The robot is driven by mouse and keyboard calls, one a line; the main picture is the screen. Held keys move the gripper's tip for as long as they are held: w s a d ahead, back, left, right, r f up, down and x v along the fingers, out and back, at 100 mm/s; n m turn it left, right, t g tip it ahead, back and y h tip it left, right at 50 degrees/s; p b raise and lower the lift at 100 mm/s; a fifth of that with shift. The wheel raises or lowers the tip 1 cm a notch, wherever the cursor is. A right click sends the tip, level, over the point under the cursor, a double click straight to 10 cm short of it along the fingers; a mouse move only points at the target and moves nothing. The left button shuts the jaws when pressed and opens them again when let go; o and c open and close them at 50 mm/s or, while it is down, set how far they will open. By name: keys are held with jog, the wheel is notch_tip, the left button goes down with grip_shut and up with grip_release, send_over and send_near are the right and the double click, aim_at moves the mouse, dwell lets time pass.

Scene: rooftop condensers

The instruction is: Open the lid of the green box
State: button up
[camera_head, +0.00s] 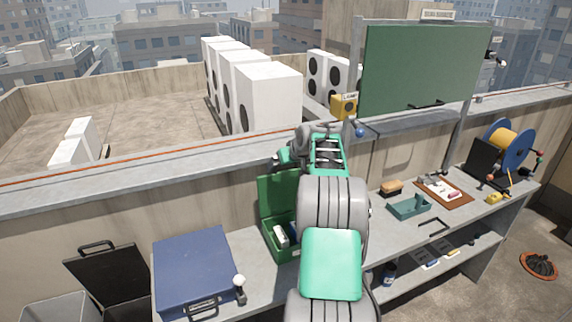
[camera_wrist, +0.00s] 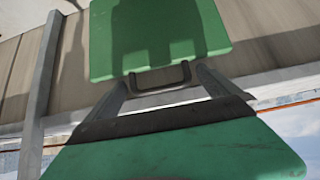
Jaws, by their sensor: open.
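The green box (camera_head: 268,240) sits on the grey bench, its inside exposed with a pale item in it. Its green lid (camera_head: 279,193) stands raised at the back of the box. The wrist view shows the lid (camera_wrist: 150,35) close up, with a dark handle (camera_wrist: 158,88) on its edge. My gripper (camera_wrist: 166,74) is open, with one finger on each side of the handle. I cannot tell whether a finger touches it. In the head view my arm hides the right part of the box and the handle.
A closed blue case (camera_head: 195,270) stands left of the green box. An open dark-lidded bin (camera_head: 107,275) is farther left. Right along the bench are a teal tray (camera_head: 408,209), a brown tray (camera_head: 458,200) and a cable reel (camera_head: 515,140). The parapet (camera_head: 130,185) runs behind.

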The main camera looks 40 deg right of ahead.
jog(key=b+v, duration=0.2)
jog(key=v, duration=0.6)
jog(key=shift+w, duration=0.1)
jog(key=s+a+f+m+g+y, duration=0.1)
jog(key=s+a+f+m+g, duration=0.2)
jog(key=s+f, duration=0.55)
jog(key=s+a+f+m+g+y, duration=0.1)
jog(key=s+a+f+g, duration=0.25)
jog(key=s+f, duration=0.45)
jog(key=s+a+n+g, duration=0.1)
jog(key=s+a, duration=0.4)
jog(key=a, duration=0.6)
jog(key=s+a+n, duration=0.1)
jog(key=s+a, duration=0.4)
jog(key=a, duration=0.7)
jog(key=w+a+r+n+t, duration=0.2)
jog(key=a+r+n, duration=0.3)
jog(key=a, duration=0.7)
notch_tip(320, 180, up, 2)
jog(key=shift+w+t, duration=0.25)
jog(key=shift+t, duration=0.3)
